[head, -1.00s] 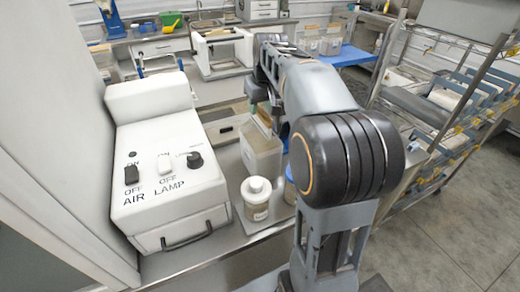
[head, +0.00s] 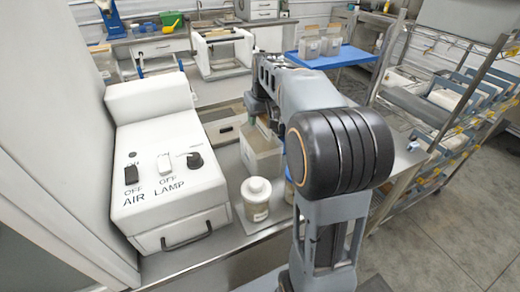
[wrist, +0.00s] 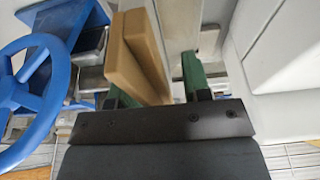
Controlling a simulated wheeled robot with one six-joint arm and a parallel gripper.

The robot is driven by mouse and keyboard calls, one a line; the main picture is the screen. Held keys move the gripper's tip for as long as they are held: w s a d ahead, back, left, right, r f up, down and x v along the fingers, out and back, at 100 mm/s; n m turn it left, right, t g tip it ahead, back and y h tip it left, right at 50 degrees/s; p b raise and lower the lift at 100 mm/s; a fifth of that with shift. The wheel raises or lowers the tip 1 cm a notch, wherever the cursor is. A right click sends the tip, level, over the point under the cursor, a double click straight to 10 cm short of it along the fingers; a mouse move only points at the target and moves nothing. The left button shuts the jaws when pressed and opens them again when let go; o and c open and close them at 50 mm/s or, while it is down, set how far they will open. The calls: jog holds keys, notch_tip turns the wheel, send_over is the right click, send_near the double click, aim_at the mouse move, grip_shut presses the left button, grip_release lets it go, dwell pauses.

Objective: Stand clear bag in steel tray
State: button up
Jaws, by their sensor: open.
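A clear, boxy bag-like pack (head: 263,158) with pale contents stands on the bench behind the lidded jar in the head view. My arm partly covers it. Two similar clear packs (head: 310,48) stand on the blue surface at the back. A shallow rectangular tray (head: 222,131) lies left of the near pack; I cannot tell if it is the steel tray. My gripper (wrist: 157,86) is open, with a green pad on each finger. Tan board-like pieces (wrist: 140,55) show between and beyond the fingers; I cannot tell whether they touch. In the head view the fingers are mostly hidden near the pack.
A white control box (head: 165,180) with AIR and LAMP switches stands at left. The lidded jar (head: 257,199) stands near the bench's front. A blue handwheel (wrist: 30,80) fills the wrist view's left side. Wire shelving (head: 450,100) stands at right, with open floor beside it.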

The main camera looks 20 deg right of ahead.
jog(key=shift+f, duration=0.1)
grip_shut()
dwell(1.2)
jog(key=shift+r, duration=0.2)
